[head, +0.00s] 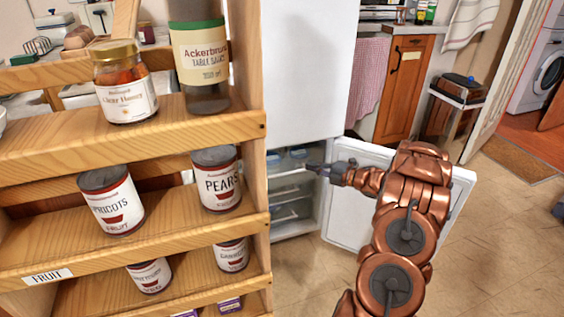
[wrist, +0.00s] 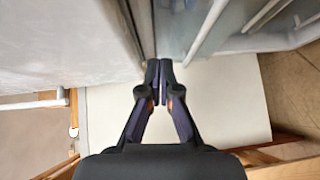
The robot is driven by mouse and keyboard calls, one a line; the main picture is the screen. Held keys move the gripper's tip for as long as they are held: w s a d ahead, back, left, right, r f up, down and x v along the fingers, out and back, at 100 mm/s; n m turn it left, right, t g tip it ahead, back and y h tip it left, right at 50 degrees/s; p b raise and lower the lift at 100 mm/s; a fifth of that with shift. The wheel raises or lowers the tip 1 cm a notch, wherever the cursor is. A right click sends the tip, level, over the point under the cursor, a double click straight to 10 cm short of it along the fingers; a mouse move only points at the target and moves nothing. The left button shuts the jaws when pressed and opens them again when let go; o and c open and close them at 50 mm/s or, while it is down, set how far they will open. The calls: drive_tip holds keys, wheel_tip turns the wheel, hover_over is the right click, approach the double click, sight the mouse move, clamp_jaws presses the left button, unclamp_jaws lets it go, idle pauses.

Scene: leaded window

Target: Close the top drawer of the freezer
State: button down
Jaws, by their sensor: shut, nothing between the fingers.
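The white freezer (head: 325,212) stands behind the wooden shelf, its lower compartment open. The freezer door (head: 345,228) is swung out to the right. Drawers show in the compartment, with the top drawer (head: 290,160) uppermost, partly hidden by the shelf. I cannot tell how far it is pulled out. My gripper (head: 314,168) is at the compartment's opening, close to the top drawer; contact cannot be told. In the wrist view my gripper (wrist: 158,64) is shut and empty, its tips between a pale panel on the left and a translucent surface on the right.
A wooden shelf (head: 130,225) with tins, a honey jar (head: 125,85) and a sauce bottle (head: 200,60) fills the left foreground. The white upper door (head: 310,70) is shut above the freezer compartment. Bare tiled floor (head: 505,240) lies to the right.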

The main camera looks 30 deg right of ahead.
drive_tip(key=s+f+n+y, duration=0.1)
drive_tip(key=s+f+y, duration=0.1)
drive_tip(key=s, duration=0.1)
drive_tip(key=b, duration=0.3)
approach(276, 158)
drive_tip(key=w+a, duration=0.4)
drive_tip(key=shift+w+d, duration=0.45)
drive_tip(key=shift+w, duration=0.2)
drive_tip(key=shift+w, duration=0.15)
